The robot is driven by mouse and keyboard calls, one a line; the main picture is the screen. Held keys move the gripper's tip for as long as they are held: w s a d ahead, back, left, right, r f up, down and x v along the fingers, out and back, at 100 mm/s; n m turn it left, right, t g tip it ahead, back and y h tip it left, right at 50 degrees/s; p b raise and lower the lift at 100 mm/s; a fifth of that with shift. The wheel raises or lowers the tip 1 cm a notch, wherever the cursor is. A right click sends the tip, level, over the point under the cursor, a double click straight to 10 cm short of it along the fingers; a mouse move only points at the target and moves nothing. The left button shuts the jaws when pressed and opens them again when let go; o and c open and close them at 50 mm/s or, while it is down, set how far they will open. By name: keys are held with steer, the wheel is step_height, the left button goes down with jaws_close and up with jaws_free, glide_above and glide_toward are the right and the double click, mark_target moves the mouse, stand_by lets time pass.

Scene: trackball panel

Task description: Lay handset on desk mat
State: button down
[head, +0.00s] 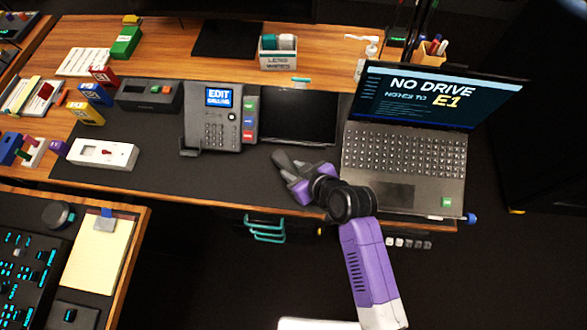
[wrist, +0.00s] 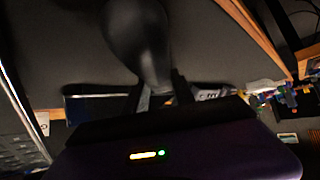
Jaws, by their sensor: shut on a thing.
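The dark grey handset (head: 283,161) is held in my purple and black gripper (head: 298,178), over the right part of the dark desk mat (head: 225,179). In the wrist view the handset (wrist: 138,40) reaches up from between the dark fingers of my gripper (wrist: 158,95), with its rounded end away from me. My gripper is shut on it, and the fingers partly hide its near end. The mat (wrist: 55,45) shows behind the handset in the wrist view. I cannot tell whether the handset touches the mat.
A desk phone (head: 216,125) and a dark tablet-like panel (head: 298,118) stand behind the handset. An open laptop (head: 408,165) is close on the right. A white box with a red knob (head: 102,154) lies at the left. The mat's middle and front are clear.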

steer(key=c, duration=1.1)
jaws_free()
steer(key=shift+o, duration=0.2)
steer(key=v, duration=1.2)
